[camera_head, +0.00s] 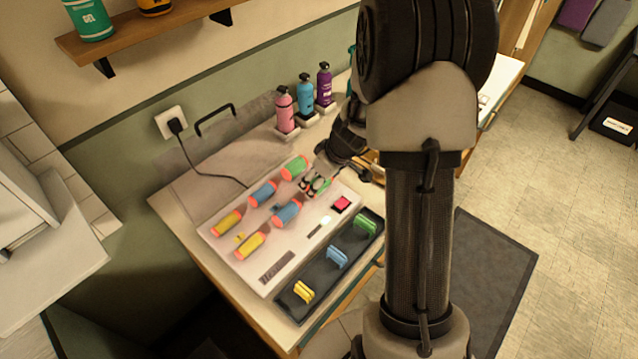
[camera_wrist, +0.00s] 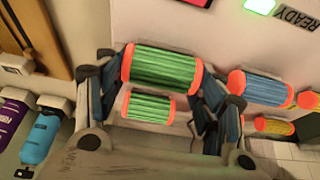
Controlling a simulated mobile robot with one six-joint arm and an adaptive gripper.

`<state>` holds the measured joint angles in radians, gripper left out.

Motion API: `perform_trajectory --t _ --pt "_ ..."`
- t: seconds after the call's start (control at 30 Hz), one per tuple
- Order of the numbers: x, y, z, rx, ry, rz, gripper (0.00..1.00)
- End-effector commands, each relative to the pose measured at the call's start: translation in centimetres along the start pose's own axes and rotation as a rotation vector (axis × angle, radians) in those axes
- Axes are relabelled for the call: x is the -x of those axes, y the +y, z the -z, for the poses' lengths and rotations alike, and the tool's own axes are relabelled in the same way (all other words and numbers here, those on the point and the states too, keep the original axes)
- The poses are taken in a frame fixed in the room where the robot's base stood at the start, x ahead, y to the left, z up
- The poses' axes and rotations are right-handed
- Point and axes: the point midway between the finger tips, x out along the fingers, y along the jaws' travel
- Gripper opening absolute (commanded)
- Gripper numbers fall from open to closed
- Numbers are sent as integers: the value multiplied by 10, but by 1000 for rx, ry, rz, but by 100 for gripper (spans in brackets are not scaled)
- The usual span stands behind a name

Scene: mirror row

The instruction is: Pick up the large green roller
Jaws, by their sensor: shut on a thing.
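The large green roller (camera_wrist: 162,70) has orange-red ends and lies between my gripper's fingers (camera_wrist: 158,78) in the wrist view. The fingers are shut on it, one at each end. In the head view my gripper (camera_head: 317,184) is at the right end of the front roller row and hides much of this roller. I cannot tell whether it is clear of the white panel (camera_head: 268,277). A smaller green roller (camera_head: 295,167) lies behind it on the panel; it also shows below the held one in the wrist view (camera_wrist: 148,107).
Two blue rollers (camera_head: 287,212) and two yellow rollers (camera_head: 250,246) lie left of my gripper. A dark tray (camera_head: 318,278) with yellow, blue and green clips is in front. Pink (camera_head: 285,110), blue (camera_head: 305,94) and purple (camera_head: 324,84) bottles stand behind. A red button (camera_head: 341,204) is close by.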

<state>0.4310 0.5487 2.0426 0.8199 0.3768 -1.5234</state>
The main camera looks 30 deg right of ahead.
Motion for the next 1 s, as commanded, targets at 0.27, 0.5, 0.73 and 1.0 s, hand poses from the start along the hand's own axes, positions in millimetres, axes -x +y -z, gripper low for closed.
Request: perform_trajectory --t 0.27,0.5,0.73,1.0 --pt "0 0 0 0 0 0 39" --pt "8 0 4 0 1 0 39" --pt "44 1 19 2 3 -2 39" --pt "118 1 50 2 4 -4 39"
